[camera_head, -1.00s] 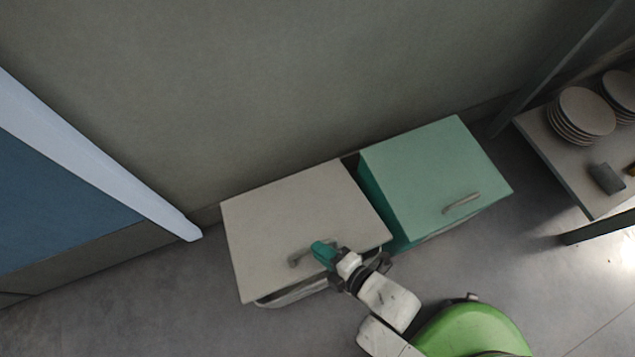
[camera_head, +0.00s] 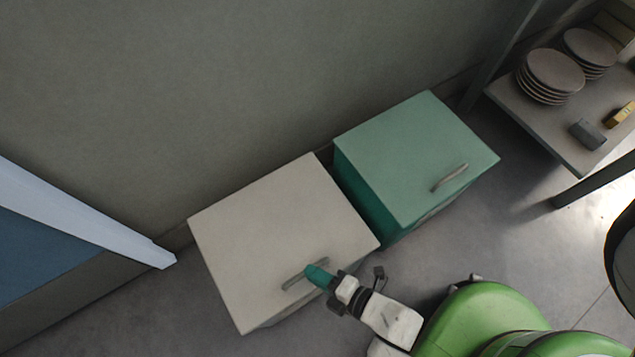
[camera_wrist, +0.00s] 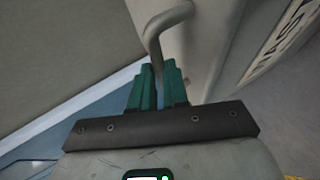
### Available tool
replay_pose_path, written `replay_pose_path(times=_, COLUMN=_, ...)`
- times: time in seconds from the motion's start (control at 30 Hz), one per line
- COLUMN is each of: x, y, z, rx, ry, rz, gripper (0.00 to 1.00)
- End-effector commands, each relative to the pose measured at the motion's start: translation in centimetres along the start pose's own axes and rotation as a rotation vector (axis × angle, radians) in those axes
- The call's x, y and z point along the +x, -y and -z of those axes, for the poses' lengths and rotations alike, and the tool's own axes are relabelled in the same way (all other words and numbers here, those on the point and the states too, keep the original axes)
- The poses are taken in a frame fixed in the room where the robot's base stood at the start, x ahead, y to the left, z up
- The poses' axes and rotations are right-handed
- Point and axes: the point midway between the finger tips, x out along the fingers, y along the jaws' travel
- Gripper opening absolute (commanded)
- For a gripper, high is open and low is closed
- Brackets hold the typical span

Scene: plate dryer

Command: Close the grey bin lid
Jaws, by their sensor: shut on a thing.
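The grey bin lid (camera_head: 275,220) is pale and flat, on the grey bin left of the green bin in the head view. It covers the bin's top from above; any gap under it is hard to judge. A curved metal handle (camera_head: 292,282) sits near its front edge. My gripper (camera_head: 318,275) has teal fingers and is at the right end of this handle. In the wrist view, the handle (camera_wrist: 156,38) runs down between the fingers of my gripper (camera_wrist: 158,75), which is shut on it. Little of the bin's front shows below the lid.
The green bin (camera_head: 415,155) with its own handle stands close on the right. A table (camera_head: 545,125) with stacked plates (camera_head: 552,75) is at the upper right. A white-edged blue panel (camera_head: 90,220) is at the left. A wall stands behind the bins. Some floor is clear in front.

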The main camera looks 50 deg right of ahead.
Motion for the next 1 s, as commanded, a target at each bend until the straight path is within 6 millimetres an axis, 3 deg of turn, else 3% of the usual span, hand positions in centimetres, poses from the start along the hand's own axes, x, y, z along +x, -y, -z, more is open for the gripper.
replay_pose_path(times=0.03, x=-0.1, y=1.6, z=-0.1, rx=0.008, ry=0.007, rz=0.035, gripper=0.0)
replay_pose_path(times=0.3, x=-0.2, y=1.7, z=-0.2, rx=0.01, ry=0.007, rz=0.036, gripper=0.0)
replay_pose_path(times=0.33, x=-0.2, y=1.7, z=-0.2, rx=0.01, ry=0.008, rz=0.036, gripper=0.16)
replay_pose_path(times=0.6, x=-0.2, y=1.6, z=-0.2, rx=0.009, ry=0.008, rz=0.037, gripper=0.4)
replay_pose_path(times=0.77, x=-0.7, y=1.6, z=-0.2, rx=0.008, ry=0.008, rz=0.038, gripper=0.4)
replay_pose_path(times=1.0, x=-4.4, y=1.2, z=0.0, rx=0.008, ry=0.006, rz=0.035, gripper=0.4)
